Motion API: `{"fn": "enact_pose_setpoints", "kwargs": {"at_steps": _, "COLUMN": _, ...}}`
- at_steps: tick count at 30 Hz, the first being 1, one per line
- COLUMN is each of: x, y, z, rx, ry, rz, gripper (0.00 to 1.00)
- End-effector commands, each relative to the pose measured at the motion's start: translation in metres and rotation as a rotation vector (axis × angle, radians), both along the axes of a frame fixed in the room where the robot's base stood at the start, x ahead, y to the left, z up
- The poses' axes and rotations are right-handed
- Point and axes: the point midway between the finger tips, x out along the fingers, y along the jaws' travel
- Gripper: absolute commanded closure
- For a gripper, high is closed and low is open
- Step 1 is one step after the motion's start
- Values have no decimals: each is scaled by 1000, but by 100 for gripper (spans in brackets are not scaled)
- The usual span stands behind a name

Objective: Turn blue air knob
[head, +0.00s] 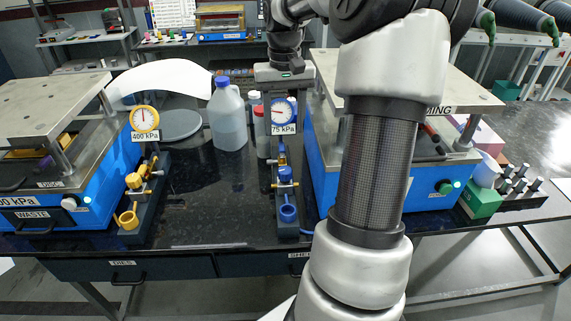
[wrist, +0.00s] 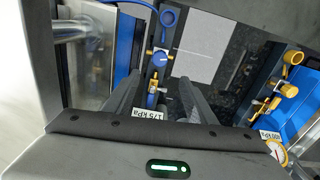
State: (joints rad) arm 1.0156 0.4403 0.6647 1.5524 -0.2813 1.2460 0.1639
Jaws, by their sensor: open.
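The blue air knob (head: 285,173) sits on a dark upright stand between the two blue machines, above a blue ring (head: 288,213). A blue-rimmed dial (head: 284,110) with a label ending in "75 kPa" stands behind it. In the wrist view the blue knob (wrist: 160,62) shows just past the fingertips, roughly centred between them. My gripper (wrist: 160,84) is open and empty, with a finger on each side of the knob's line. In the head view my gripper (head: 284,112) points down over the dial, behind and above the knob. I see no contact with the knob.
A yellow air valve (head: 135,181) with a 400 kPa dial (head: 145,118) stands to the left. A blue-capped bottle (head: 227,115) stands close left of my gripper. Blue machines (head: 70,195) flank both sides. The black bench top (head: 215,205) between the valve stands is clear.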

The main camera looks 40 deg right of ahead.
Motion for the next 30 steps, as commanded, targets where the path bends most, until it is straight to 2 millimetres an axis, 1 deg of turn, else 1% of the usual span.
{"fn": "enact_pose_setpoints", "kwargs": {"at_steps": 1, "x": -1, "y": 0, "z": -14, "rx": 4, "ry": 5, "rz": 0, "gripper": 49}}
{"fn": "enact_pose_setpoints", "kwargs": {"at_steps": 9, "x": -1, "y": 1, "z": -73, "rx": 3, "ry": 4, "rz": 1, "gripper": 49}}
{"fn": "enact_pose_setpoints", "kwargs": {"at_steps": 12, "x": -1, "y": 1, "z": -94, "rx": 4, "ry": 3, "rz": 1, "gripper": 49}}
{"fn": "enact_pose_setpoints", "kwargs": {"at_steps": 16, "x": -1, "y": 1, "z": -116, "rx": 4, "ry": 3, "rz": 0, "gripper": 49}}
{"fn": "enact_pose_setpoints", "kwargs": {"at_steps": 18, "x": -1, "y": 0, "z": -125, "rx": 1, "ry": 2, "rz": 0, "gripper": 49}}
{"fn": "enact_pose_setpoints", "kwargs": {"at_steps": 22, "x": 0, "y": 0, "z": -136, "rx": 0, "ry": 1, "rz": 0, "gripper": 49}}
{"fn": "enact_pose_setpoints", "kwargs": {"at_steps": 30, "x": 0, "y": 0, "z": -139, "rx": 0, "ry": -1, "rz": 0, "gripper": 49}}
